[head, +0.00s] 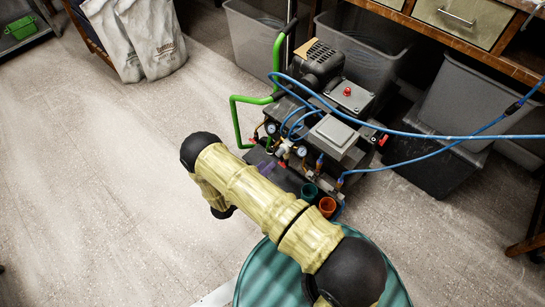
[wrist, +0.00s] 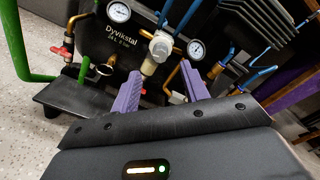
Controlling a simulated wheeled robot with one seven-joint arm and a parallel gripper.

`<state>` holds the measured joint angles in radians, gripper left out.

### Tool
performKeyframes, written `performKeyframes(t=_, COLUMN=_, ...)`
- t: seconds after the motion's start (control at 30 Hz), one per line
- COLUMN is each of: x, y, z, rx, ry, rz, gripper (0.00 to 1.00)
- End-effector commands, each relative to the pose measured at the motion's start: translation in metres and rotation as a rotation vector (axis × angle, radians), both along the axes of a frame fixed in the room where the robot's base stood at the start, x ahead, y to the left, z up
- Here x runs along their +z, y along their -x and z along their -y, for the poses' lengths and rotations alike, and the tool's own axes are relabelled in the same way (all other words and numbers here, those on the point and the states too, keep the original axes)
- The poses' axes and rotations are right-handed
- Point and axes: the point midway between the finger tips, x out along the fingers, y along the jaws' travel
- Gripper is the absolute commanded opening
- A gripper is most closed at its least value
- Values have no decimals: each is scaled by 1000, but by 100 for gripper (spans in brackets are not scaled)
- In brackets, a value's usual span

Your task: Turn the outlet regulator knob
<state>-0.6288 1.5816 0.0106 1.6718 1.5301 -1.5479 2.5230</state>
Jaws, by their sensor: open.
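The compressor (head: 335,127) stands on the floor, with its front panel (wrist: 122,45) in the wrist view. A pale regulator (wrist: 160,45) with a rounded lower end sits on the panel between two round gauges (wrist: 118,11) (wrist: 195,49). Which part is the outlet regulator knob is not labelled. My gripper (wrist: 160,84) is open, its two purple fingers spread below and to either side of the regulator. Nothing shows held between them. In the head view my gripper (head: 267,168) is mostly hidden by my arm.
A red-handled valve (wrist: 63,51) and a green tube handle (wrist: 30,62) are left of the regulator. Blue hoses (head: 430,134) run right from the compressor. Grey bins (head: 262,42) stand behind. Floor at left is clear.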

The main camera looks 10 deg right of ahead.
Motion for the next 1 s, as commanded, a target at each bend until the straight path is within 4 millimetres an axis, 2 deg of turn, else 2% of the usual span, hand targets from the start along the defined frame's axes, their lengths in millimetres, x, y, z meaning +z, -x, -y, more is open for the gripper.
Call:
performKeyframes(t=0.03, x=3, y=7, z=-11, rx=6, ry=-2, rz=-1, gripper=45)
performKeyframes(t=0.3, x=4, y=39, z=-52, rx=3, ry=-2, rz=-2, gripper=45)
performKeyframes(t=0.5, x=4, y=59, z=-76, rx=1, ry=-3, rz=-2, gripper=45)
performKeyframes(t=0.63, x=4, y=64, z=-82, rx=-2, ry=-2, rz=-1, gripper=45)
performKeyframes(t=1.0, x=3, y=65, z=-84, rx=1, ry=-2, rz=-1, gripper=45)
